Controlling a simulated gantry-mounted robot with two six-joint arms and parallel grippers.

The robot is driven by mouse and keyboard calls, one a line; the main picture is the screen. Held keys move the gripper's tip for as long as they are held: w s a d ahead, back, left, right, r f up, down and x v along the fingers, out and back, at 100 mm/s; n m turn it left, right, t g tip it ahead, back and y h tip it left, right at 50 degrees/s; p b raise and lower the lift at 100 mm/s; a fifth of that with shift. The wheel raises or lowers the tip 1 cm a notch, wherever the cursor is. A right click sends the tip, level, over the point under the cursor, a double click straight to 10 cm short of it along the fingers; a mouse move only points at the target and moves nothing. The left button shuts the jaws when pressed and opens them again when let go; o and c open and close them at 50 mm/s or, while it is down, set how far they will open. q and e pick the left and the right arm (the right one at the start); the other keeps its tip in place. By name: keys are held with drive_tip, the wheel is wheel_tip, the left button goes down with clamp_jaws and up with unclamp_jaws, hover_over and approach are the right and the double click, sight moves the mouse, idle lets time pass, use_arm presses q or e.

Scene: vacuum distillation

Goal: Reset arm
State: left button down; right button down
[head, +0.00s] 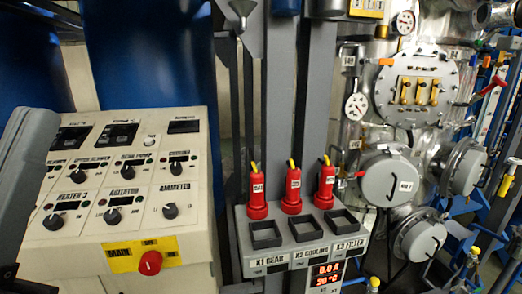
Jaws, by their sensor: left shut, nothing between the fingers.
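My left gripper (28,145) is at the left edge, a dark grey shape cut off by the frame. It is shut and empty, in front of the left side of the control panel (190,235). It hides part of the panel's left edge and does not visibly hold any knob. My right gripper is not in view.
The panel has several black knobs and a red knob (150,263) on a yellow plate. Three red plugs (292,192) stand upright behind square sockets (306,228) on a grey stand. A steel vessel (415,85) with gauges and round flanges fills the right.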

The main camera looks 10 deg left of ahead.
use_arm(q)
wheel_tip(320, 180, up, 37)
drive_tip(key=w+n+p, duration=0.1)
drive_tip(key=p, duration=3.7)
drive_tip(key=shift+w+d+n+g+h, duration=0.2)
drive_tip(key=shift+n+g+h, duration=0.1)
drive_tip(key=shift+n+g, duration=0.1)
drive_tip(key=shift+f, duration=0.1)
